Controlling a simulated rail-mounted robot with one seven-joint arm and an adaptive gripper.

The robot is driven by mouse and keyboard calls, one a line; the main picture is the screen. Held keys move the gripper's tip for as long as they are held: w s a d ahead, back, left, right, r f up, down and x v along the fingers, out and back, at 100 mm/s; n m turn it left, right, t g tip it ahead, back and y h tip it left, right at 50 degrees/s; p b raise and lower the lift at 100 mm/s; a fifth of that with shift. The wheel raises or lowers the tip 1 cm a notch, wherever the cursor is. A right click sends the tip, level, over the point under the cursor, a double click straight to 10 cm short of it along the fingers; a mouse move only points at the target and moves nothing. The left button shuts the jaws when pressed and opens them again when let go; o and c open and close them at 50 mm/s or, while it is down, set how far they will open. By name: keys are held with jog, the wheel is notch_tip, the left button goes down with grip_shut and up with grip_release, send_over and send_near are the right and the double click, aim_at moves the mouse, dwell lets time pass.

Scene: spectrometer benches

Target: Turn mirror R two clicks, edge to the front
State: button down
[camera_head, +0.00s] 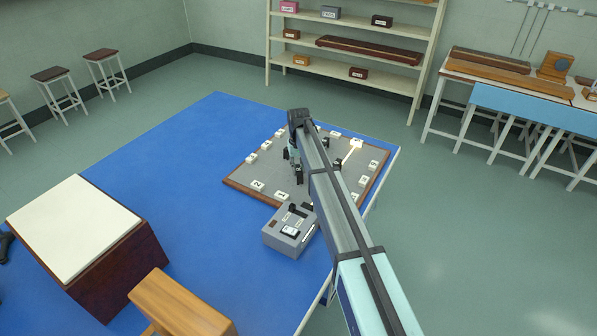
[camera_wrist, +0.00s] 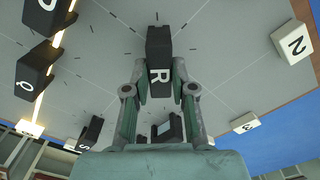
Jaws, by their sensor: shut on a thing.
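Mirror R (camera_wrist: 158,48) is a dark block with a white letter R on it. In the wrist view it stands upright between the fingers of my gripper (camera_wrist: 159,78), which is shut on its two sides. Another lettered dark block (camera_wrist: 45,14) is cut off at the top left. Mirror S (camera_wrist: 89,133) is lower left.
White numbered blocks, such as 2 (camera_wrist: 294,42) and 3 (camera_wrist: 244,122), stand around the board's edge. A grey device box (camera_head: 290,232) stands at its front on the blue table (camera_head: 160,160). A white-topped box (camera_head: 75,228) stands at the left.

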aim_at(298, 169)
jog(key=n+b, duration=0.1)
jog(key=n, duration=0.3)
jog(key=shift+f+n+b, duration=0.1)
jog(key=shift+n+b, duration=0.2)
jog(key=shift+b, duration=0.05)
jog(key=shift+n+b, duration=0.6)
jog(key=shift+n, duration=1.6)
jog(key=c, duration=1)
grip_release()
jog(key=shift+o, duration=0.2)
notch_tip(298, 169, up, 12)
